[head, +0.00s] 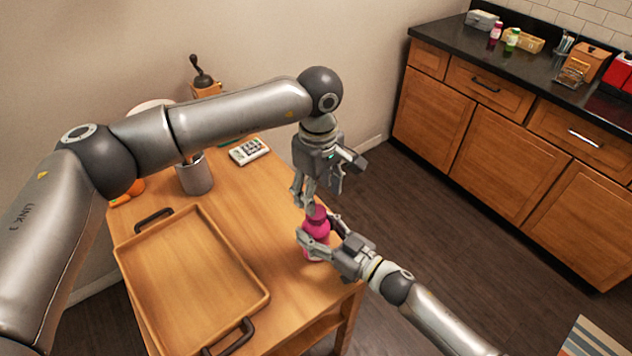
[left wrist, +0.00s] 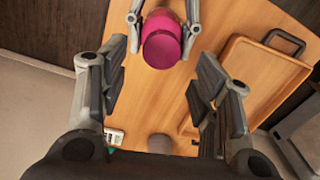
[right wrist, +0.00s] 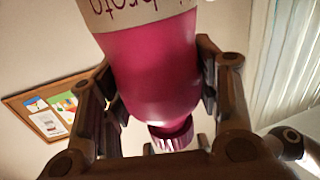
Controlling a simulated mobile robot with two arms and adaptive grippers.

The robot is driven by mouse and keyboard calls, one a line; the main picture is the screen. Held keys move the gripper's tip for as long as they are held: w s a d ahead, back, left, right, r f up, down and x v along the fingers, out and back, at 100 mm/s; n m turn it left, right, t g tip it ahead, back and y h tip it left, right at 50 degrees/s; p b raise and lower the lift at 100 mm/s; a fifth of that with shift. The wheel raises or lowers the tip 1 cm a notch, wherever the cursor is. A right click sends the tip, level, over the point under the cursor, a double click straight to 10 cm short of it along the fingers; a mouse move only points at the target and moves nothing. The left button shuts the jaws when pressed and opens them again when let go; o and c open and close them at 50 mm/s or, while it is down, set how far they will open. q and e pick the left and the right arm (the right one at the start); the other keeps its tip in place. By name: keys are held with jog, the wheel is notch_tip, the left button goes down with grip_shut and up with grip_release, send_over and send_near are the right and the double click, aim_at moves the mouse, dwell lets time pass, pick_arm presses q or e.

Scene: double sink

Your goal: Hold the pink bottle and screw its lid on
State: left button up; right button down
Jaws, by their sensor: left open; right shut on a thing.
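The pink bottle (head: 317,250) stands upright near the right corner of the wooden table. My right gripper (head: 318,231) is shut around its upper body from the right. The dark pink lid (head: 317,213) sits on top of the bottle; it also shows in the right wrist view (right wrist: 172,134), where I cannot tell how tight it is. My left gripper (head: 315,194) is open and empty, pointing down just above the lid.
A wooden tray (head: 190,270) with black handles takes up the table's left front. A grey cup (head: 196,177), a calculator (head: 249,151) and a coffee grinder (head: 203,82) are farther back. A counter (head: 540,60) with several items stands at the right, across open floor.

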pick_arm(q)
jog(key=n, duration=0.4)
jog(key=shift+r+n, duration=0.15)
jog(key=shift+n, duration=0.25)
jog(key=n, duration=0.4)
jog(key=shift+r+n, duration=0.15)
jog(key=shift+n, duration=0.15)
jog(key=n, duration=0.4)
jog(key=shift+r, duration=0.15)
jog(key=n, duration=0.7)
jog(key=shift+r+n, duration=0.2)
jog(key=shift+n, duration=0.2)
jog(key=n, duration=0.4)
jog(key=shift+a+r+n, duration=0.1)
jog(key=shift+r+n, duration=0.05)
jog(key=shift+n, duration=0.15)
jog(key=n, duration=0.4)
jog(key=shift+r, duration=0.1)
jog(key=n, duration=0.4)
jog(key=shift+a+r, duration=0.1)
